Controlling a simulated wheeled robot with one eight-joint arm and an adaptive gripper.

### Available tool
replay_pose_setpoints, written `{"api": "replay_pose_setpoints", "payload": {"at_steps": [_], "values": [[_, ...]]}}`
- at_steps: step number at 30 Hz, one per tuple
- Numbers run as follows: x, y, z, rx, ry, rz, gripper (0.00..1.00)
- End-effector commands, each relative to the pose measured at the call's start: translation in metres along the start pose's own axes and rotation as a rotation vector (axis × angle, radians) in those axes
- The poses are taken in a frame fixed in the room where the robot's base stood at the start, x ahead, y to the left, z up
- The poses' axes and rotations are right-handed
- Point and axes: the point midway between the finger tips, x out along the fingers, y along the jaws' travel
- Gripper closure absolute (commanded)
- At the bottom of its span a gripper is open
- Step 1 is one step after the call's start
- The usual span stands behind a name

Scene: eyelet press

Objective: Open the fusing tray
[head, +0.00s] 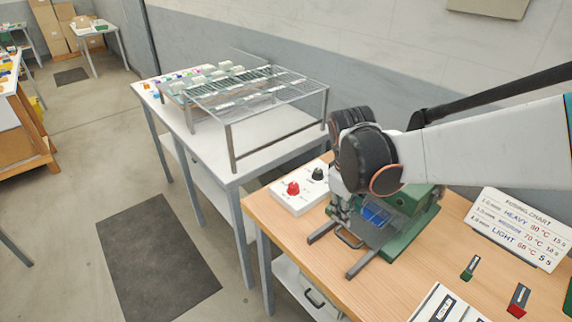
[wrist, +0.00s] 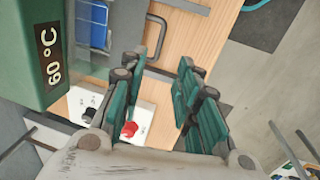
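The green fusing press (head: 412,226) stands on the wooden table, with a "60 °C" label on its side in the wrist view (wrist: 50,60). The fusing tray sits low in the press, with a blue piece (head: 376,214) inside. Its dark loop handle (head: 350,240) sticks out at the front between two grey bars. My gripper (head: 343,212) is above and near the handle. In the wrist view my gripper (wrist: 160,65) is open and empty. The handle (wrist: 152,40) shows beyond its fingertips, nearer the left finger; contact cannot be told. My gripper and arm hide part of the press.
A white control box (head: 300,190) with red and black knobs stands left of the press. A fusing chart (head: 520,230) stands at the right. Small red and green labelled blocks lie in front of it. A wire rack (head: 250,95) stands on the white table behind.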

Motion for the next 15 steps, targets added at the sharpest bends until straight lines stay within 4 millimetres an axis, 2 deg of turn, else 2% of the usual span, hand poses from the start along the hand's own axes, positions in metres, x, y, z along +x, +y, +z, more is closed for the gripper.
{"api": "replay_pose_setpoints", "payload": {"at_steps": [15], "values": [[0.096, 0.000, -0.001, 0.003, 0.002, 0.000, 0.70]]}}
